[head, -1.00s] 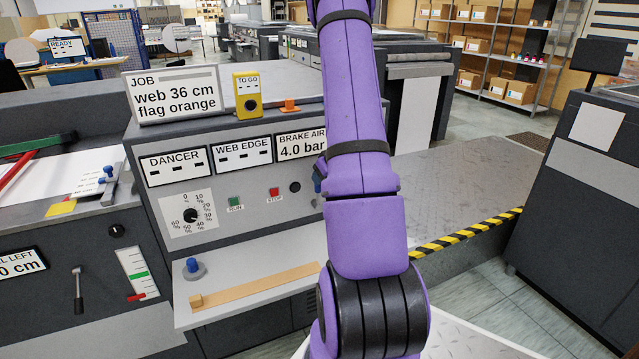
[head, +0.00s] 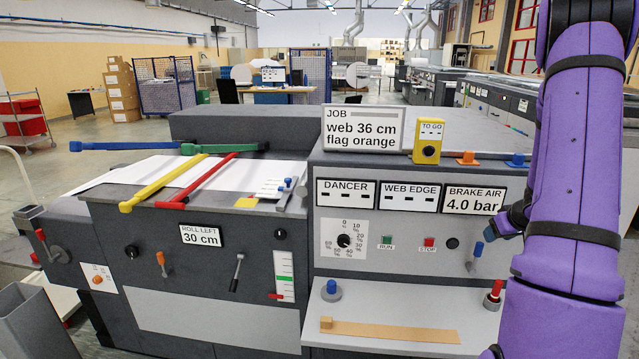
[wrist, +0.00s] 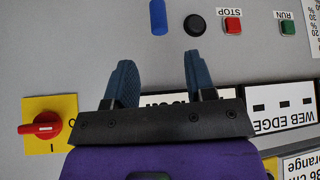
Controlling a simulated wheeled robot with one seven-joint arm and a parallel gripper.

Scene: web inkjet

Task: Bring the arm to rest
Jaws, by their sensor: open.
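My purple arm (head: 575,180) fills the right side of the head view. My gripper shows in the wrist view (wrist: 160,75), with two dark blue fingers spread apart and nothing between them. It hovers in front of the console's grey face, below the brake air readout (head: 475,200). In the head view part of a blue finger shows beside the arm; the rest is hidden. A blue-handled lever (head: 475,255) is just left of it, and a blue handle (wrist: 158,17) lies beyond the fingertips in the wrist view.
The wrist view also shows a red rotary switch (wrist: 42,126) on a yellow plate, and the red STOP button (wrist: 232,25). Below the panel, a ledge (head: 400,315) bears a blue knob (head: 331,290), a red plunger (head: 493,295) and a wooden strip (head: 390,330).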

